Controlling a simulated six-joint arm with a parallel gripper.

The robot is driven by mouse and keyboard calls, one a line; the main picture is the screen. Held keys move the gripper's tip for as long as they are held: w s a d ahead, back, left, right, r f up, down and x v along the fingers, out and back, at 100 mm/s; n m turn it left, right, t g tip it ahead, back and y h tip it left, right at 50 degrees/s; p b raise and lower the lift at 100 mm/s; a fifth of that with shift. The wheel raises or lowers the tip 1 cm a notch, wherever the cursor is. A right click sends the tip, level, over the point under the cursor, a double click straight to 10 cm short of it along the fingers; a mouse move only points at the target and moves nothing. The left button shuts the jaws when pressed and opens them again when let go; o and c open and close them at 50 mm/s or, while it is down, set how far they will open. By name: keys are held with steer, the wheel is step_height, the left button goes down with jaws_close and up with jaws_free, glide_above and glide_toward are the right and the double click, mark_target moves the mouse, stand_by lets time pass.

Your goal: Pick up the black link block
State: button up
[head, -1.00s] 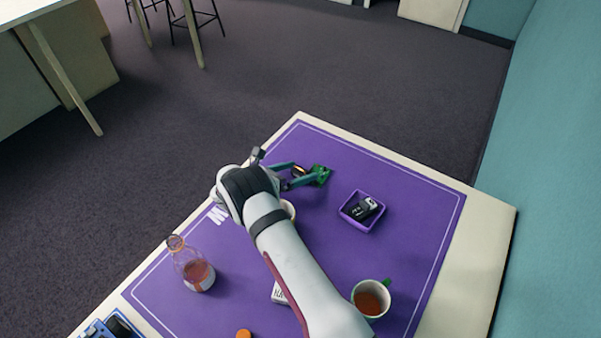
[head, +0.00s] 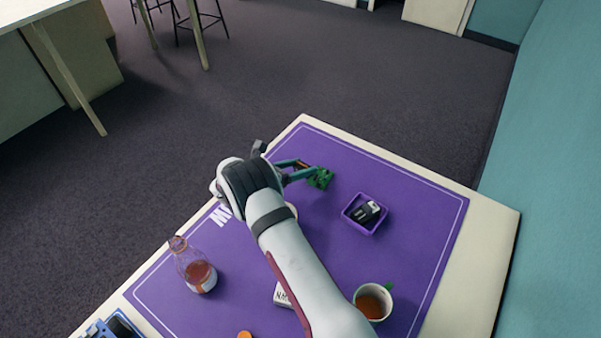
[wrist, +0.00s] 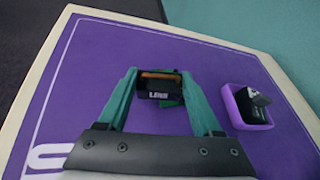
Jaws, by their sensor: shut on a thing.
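The black link block (wrist: 160,88), with white lettering and an orange-brown strip along its top edge, is between the two green fingers of my gripper (wrist: 160,92) in the wrist view. My gripper is shut on it. In the head view my gripper (head: 303,171) is over the far part of the purple mat, and only a small part of the block shows between its fingers. A green piece (head: 320,178) is at the fingertips there, and a bit of green shows behind the block in the wrist view. I cannot tell how high the block is above the mat.
A purple tray (head: 347,217) holding a black and white block (head: 367,211) lies to the right. A cup of brown drink (head: 373,302) and a glass bottle (head: 196,272) stand nearer. A white labelled box (head: 281,294) is partly under my arm. The mat's far right is clear.

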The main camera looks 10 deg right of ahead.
steer(key=s+d+r+m+g, duration=0.2)
steer(key=s+d+r+m, duration=0.2)
steer(key=s+d+r, duration=0.65)
glide_above(312, 187)
step_height(312, 187, down, 6)
steer(key=shift+f, duration=0.25)
step_height(312, 187, down, 4)
steer(key=shift+f, duration=0.15)
steer(key=shift+f, duration=0.45)
